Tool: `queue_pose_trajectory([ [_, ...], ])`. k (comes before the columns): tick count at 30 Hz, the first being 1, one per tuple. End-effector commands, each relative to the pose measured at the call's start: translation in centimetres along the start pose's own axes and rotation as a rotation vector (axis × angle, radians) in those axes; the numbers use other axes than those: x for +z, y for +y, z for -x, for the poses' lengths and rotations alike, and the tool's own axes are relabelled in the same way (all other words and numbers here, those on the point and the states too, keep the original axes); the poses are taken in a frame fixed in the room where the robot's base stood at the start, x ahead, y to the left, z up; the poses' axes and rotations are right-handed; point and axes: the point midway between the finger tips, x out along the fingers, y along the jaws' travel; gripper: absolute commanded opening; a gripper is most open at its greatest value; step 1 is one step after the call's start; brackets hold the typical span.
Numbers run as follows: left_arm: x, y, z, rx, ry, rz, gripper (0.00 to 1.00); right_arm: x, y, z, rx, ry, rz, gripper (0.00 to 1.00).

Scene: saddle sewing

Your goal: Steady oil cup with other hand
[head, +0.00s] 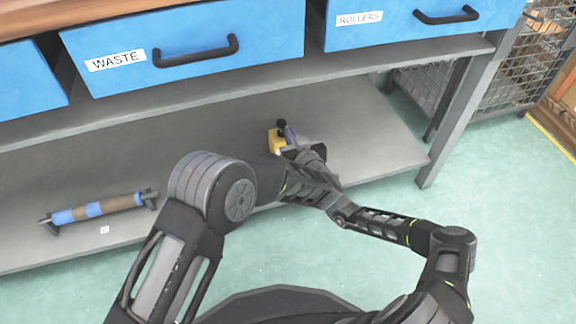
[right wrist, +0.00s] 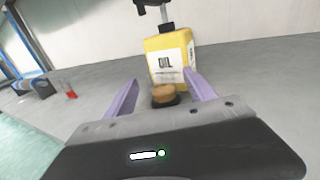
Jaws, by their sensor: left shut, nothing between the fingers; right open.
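A yellow oil can (head: 274,142) with a dark top stands on the lower grey shelf. In the right wrist view the yellow can (right wrist: 168,55) stands upright, with a white OIL label and a dark stem. A small round thing (right wrist: 163,94) with a brown top and dark base sits before it; I cannot tell if this is the cup. My right gripper (right wrist: 159,80) is open, its purple fingers apart on either side of the round thing, touching neither it nor the can.
A blue and brown roller (head: 98,208) on a stand lies at the left of the grey shelf (head: 370,130). Blue drawers marked WASTE (head: 200,48) and ROLLERS (head: 400,22) hang above it. A table leg (head: 455,125) stands at right. The shelf's right end is clear.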

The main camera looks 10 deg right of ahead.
Motion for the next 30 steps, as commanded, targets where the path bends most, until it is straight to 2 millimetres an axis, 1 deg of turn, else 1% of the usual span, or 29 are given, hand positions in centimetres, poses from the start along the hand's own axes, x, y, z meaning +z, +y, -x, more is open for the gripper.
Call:
queue_pose_trajectory([
  [5, 0.0, 0.0, 0.0, 0.000, 0.000, 0.000, 0.00, 0.0, -0.1, 2.1, -0.002, 0.001, 0.001, 0.64],
  [15, 0.0, 0.0, 0.0, 0.000, 0.000, 0.000, 0.00, -0.1, -0.1, 8.9, -0.002, 0.002, 0.000, 0.64],
  [18, 0.0, 0.0, 0.0, 0.000, 0.000, 0.000, 0.00, 0.0, -0.1, 10.4, -0.001, 0.001, 0.001, 0.64],
  [21, 0.0, 0.0, 0.0, 0.000, 0.000, 0.000, 0.00, 0.0, -0.1, 11.3, -0.001, 0.001, 0.001, 0.64],
  [23, 0.0, 0.0, 0.0, 0.000, 0.000, 0.000, 0.00, 0.0, 0.0, 11.6, 0.000, 0.000, 0.000, 0.64],
  [30, 0.0, 0.0, 0.0, 0.000, 0.000, 0.000, 0.00, 0.0, 0.0, 11.7, 0.000, 0.000, 0.000, 0.64],
])
